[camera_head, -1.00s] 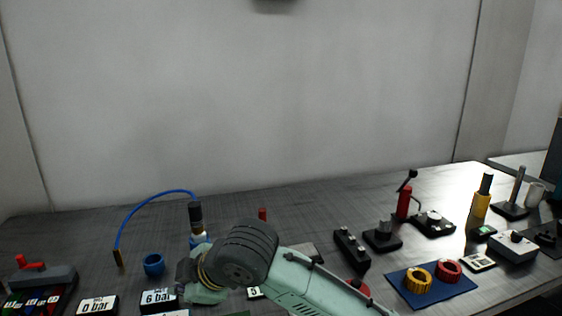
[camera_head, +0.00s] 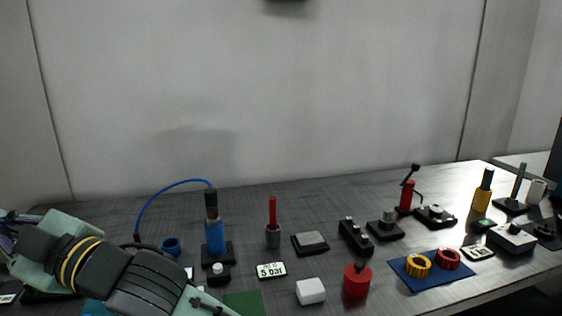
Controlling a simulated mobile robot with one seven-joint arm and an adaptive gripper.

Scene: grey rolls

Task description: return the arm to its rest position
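My arm (camera_head: 150,285) shows at the lower left of the head view, mint green with dark grey joints and yellow bands. It lies across the left end of the grey table (camera_head: 300,215) and covers part of what stands there. The arm's far end runs toward the left picture edge. The gripper's fingertips cannot be made out, so its state and whether it holds anything do not show.
A blue cylinder (camera_head: 215,238) with a blue hose stands right of my arm. A blue ring (camera_head: 170,246), white block (camera_head: 311,291), red weight (camera_head: 357,281) and blue mat (camera_head: 440,281) with two rings are on the table. The wall behind is bare.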

